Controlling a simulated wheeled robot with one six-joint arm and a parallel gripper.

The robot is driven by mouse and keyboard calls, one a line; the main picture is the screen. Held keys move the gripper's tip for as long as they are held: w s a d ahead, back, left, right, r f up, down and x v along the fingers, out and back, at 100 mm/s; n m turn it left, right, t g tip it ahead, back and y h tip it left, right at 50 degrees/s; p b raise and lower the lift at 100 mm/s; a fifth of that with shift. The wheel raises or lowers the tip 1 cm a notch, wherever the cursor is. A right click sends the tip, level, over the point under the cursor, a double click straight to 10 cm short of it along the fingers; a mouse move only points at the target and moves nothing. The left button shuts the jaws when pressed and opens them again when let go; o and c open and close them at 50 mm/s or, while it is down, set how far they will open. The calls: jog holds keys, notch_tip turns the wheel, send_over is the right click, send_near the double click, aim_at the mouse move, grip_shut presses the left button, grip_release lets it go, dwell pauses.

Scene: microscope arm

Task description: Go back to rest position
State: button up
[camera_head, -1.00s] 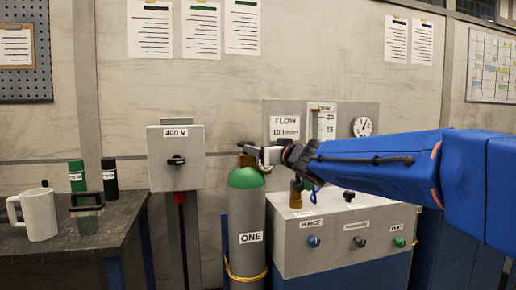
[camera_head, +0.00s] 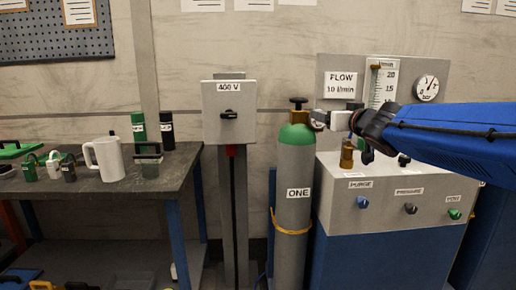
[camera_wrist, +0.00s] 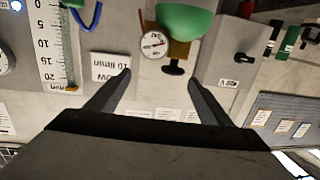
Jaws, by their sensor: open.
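In the head view my gripper (camera_head: 345,119) reaches in from the right, beside the top of the grey cylinder (camera_head: 293,190) with the green shoulder and label ONE. A brass valve with a dark knob (camera_head: 298,101) tops the cylinder, and a small round gauge (camera_head: 318,119) sits right of it. The wrist view is upside down. There my gripper (camera_wrist: 158,77) is open, its two dark fingers apart. The green cylinder top (camera_wrist: 186,20), the gauge (camera_wrist: 153,43) and the dark knob (camera_wrist: 174,69) show beyond and between the fingertips. I see nothing held.
A panel with a FLOW sign (camera_head: 341,85) and a dial (camera_head: 427,87) stands behind my arm, above a grey console (camera_head: 385,205) with knobs. The 400 V box (camera_head: 229,112) is left of the cylinder. A workbench (camera_head: 150,188) with a white mug (camera_head: 106,159) is further left.

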jog(key=s+d+f+m+g+h, duration=0.1)
jog(key=s+d+f+g+h, duration=0.15)
jog(key=s+f, duration=0.6)
jog(key=s+d+f+m+g+h, duration=0.2)
jog(key=s+d+f+g, duration=0.2)
jog(key=s+f, duration=0.5)
jog(key=s+a+f+n+g+y, duration=0.1)
jog(key=s+a+f+g, duration=0.1)
jog(key=s+f, duration=0.6)
jog(key=s+a+f+g+y, duration=0.1)
jog(key=s+a+f+g, duration=0.2)
jog(key=s+f, duration=0.5)
jog(key=s+g, duration=0.1)
jog(key=s, duration=0.1)
jog(key=shift+s+f+n+y, duration=0.3)
jog(key=shift+s+n+y, duration=0.05)
jog(key=shift+n, duration=0.05)
